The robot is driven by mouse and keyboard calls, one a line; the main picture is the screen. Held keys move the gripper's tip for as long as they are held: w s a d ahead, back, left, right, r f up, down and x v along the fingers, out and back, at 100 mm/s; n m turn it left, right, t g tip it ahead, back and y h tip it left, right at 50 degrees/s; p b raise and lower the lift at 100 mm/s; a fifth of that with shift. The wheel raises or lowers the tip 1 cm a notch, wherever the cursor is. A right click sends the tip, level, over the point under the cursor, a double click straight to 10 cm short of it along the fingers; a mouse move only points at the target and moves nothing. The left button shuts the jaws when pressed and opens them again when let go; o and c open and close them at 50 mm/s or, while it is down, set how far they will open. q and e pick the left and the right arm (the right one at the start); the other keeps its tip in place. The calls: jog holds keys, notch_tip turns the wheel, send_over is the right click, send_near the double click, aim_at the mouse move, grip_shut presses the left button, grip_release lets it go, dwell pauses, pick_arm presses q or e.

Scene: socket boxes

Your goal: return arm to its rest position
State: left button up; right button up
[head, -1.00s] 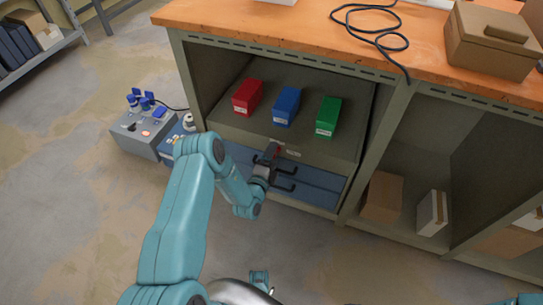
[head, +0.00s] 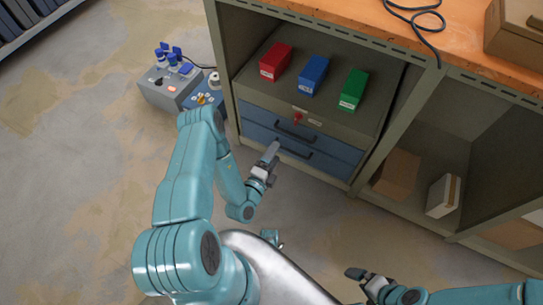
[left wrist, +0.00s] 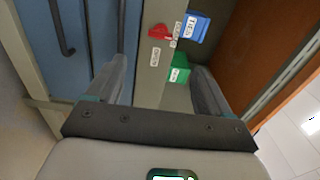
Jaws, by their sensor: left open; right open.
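My left gripper (head: 269,162) is in front of the cabinet's blue drawers, apart from them, and holds nothing. In the left wrist view its two fingers (left wrist: 157,88) are spread apart with the drawer front and boxes beyond them. My right gripper (head: 367,280) is low at the bottom of the head view, over the floor; it is empty. My left arm (head: 185,182) reaches up from the bottom left and bends at the elbow.
A red box (head: 275,62), a blue box (head: 312,75) and a green box (head: 353,90) stand on the cabinet shelf. Blue drawers (head: 335,152) are below, with a red key-like part (head: 297,118) above. A grey control box (head: 165,88) stands left. The floor in front is clear.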

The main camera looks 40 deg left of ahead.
pick_arm(q)
jog(key=shift+s+d, duration=0.2)
jog(key=shift+s, duration=0.45)
